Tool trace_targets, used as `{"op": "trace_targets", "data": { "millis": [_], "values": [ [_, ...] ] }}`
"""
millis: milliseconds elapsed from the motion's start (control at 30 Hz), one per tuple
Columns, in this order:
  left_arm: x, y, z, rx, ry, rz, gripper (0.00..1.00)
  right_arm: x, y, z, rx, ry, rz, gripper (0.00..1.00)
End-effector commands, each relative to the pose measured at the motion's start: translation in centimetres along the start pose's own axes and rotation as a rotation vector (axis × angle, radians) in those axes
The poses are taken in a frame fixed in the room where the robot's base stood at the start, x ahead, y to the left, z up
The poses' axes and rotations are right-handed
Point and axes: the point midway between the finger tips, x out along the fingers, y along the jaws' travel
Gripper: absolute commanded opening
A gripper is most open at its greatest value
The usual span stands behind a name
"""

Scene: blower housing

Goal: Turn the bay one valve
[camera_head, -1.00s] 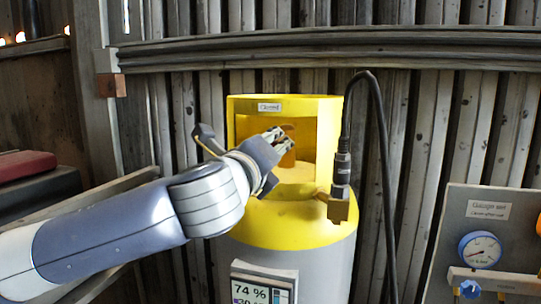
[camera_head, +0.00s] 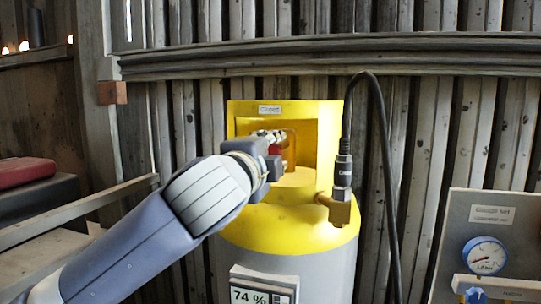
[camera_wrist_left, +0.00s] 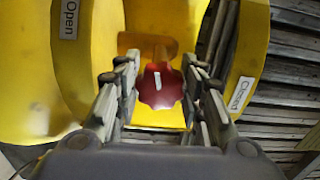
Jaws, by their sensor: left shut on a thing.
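The valve is a dark red, lobed knob (camera_wrist_left: 160,86) with a small white mark, set inside the yellow collar (camera_head: 331,137) of a grey cylinder (camera_head: 330,268). In the left wrist view, an "Open" label (camera_wrist_left: 69,18) is on the collar's left and a "Closed" label (camera_wrist_left: 241,93) on its right. My left gripper (camera_head: 279,139) reaches into the collar's opening. In the wrist view the gripper (camera_wrist_left: 159,82) has a finger on each side of the knob and is shut on it. In the head view the gripper mostly hides the knob. My right gripper is not in view.
A brass fitting (camera_head: 339,208) with a black hose (camera_head: 384,150) stands at the collar's right. A gauge panel (camera_head: 490,232) is at the far right. A display (camera_head: 262,286) is on the cylinder's front. Wooden rails and a dark red case (camera_head: 25,172) are at the left.

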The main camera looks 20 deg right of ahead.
Motion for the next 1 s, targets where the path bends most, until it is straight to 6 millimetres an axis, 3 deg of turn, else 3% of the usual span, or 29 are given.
{"op": "trace_targets", "data": {
  "millis": [700,733,800,1000],
  "values": [
    [0.02,0.02,0.03,-0.071,-0.001,0.0,0.13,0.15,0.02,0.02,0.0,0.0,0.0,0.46],
    [0.02,0.02,0.03,-0.071,-0.001,0.0,0.43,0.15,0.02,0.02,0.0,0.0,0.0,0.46],
    [0.01,0.02,0.03,-0.071,-0.001,0.0,0.58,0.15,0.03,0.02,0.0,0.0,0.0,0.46],
    [0.01,0.02,0.01,-0.07,0.0,0.0,0.58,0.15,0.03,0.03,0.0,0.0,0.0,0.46]
  ]
}}
